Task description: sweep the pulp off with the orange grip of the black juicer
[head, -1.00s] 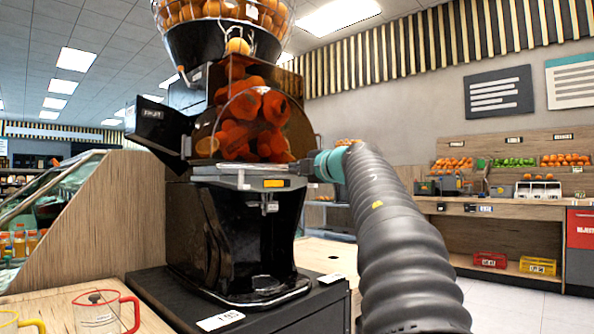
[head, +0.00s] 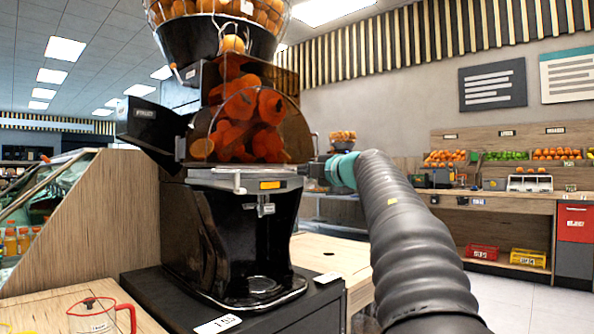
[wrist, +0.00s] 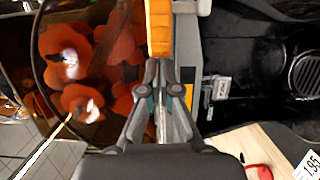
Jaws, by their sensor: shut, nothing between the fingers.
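The black juicer (head: 235,235) stands on a dark counter, with oranges behind its clear cover (head: 255,115) and a grey ledge (head: 230,178) below. In the wrist view an orange grip (wrist: 160,28) shows as a thick bar at the top, beyond the fingertips; I cannot pick it out in the head view. My gripper (wrist: 161,72) is shut and empty, its tips just short of the orange grip in the picture; contact cannot be told. In the head view my gripper (head: 316,172) is at the ledge's right end, partly hidden. No pulp can be made out clearly.
A price card (head: 217,325) lies at the counter's front. A wooden partition (head: 105,210) is on the left. Produce shelves (head: 500,165) stand at the back right, with open floor (head: 510,300) before them.

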